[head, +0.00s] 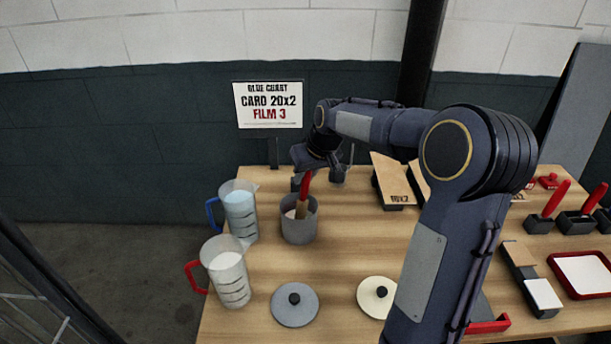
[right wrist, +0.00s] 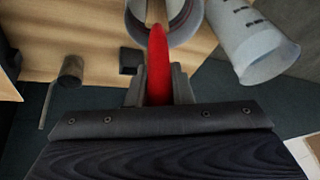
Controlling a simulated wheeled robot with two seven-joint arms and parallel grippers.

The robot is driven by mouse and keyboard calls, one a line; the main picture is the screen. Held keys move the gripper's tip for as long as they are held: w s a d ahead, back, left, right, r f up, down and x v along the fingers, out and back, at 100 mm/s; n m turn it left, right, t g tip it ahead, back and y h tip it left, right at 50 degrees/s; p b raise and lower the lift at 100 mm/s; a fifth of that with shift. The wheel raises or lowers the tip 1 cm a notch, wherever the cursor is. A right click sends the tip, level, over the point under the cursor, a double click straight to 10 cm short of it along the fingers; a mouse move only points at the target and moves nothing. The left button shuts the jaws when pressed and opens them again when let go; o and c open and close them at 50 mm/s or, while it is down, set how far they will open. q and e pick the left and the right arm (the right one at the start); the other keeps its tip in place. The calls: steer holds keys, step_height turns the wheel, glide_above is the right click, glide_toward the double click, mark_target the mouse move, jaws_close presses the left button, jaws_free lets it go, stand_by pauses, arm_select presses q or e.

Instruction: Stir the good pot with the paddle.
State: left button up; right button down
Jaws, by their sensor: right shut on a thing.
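A grey pot (head: 299,228) with pale contents stands at the left of the table. My right gripper (head: 301,182) is shut on the red handle above the pot's rim. In the right wrist view, the red handle (right wrist: 158,62) sits between the fingers of my right gripper (right wrist: 159,87), and part of the pot (right wrist: 139,12) shows beyond it. The paddle's lower end is hidden inside the pot. My left gripper is not in view.
A blue-handled jug (head: 240,213) and a red-handled jug (head: 228,276) stand close left of the pot. A grey lid (head: 294,313) and a cream lid (head: 370,296) lie in front. A sign (head: 268,104) stands behind; a red tray (head: 556,277) is right.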

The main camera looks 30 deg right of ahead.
steer(key=shift+r+p, duration=2.15)
steer(key=shift+r, duration=0.9)
step_height(320, 180, up, 6)
steer(key=p, duration=0.4)
steer(key=shift+p, duration=0.35)
